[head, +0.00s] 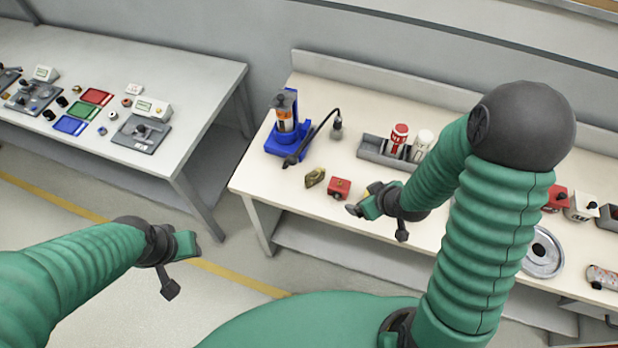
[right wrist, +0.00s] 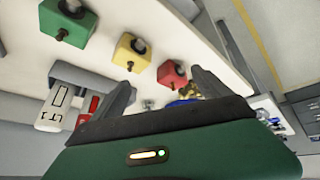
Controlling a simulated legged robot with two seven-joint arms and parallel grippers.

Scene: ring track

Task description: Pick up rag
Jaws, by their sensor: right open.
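A small crumpled olive-yellow thing, which looks like the rag (head: 315,177), lies on the right-hand workbench, left of a red box. In the right wrist view a small part of a yellowish thing (right wrist: 187,89), likely the same rag, shows beside the right finger. My right gripper (head: 356,209) is over the bench's front part, to the right of the rag and apart from it. In the right wrist view its fingers (right wrist: 163,80) are spread, with nothing held. My left gripper (head: 188,246) is over the floor in front of the benches; its jaw gap is unclear.
A red box (head: 339,188) stands between the rag and my right gripper. A blue stand with a bottle (head: 285,122) and a black cable is behind the rag. A grey tray (head: 380,152) holds red and white containers. Yellow (right wrist: 132,51) and green boxes (right wrist: 68,28) stand nearby.

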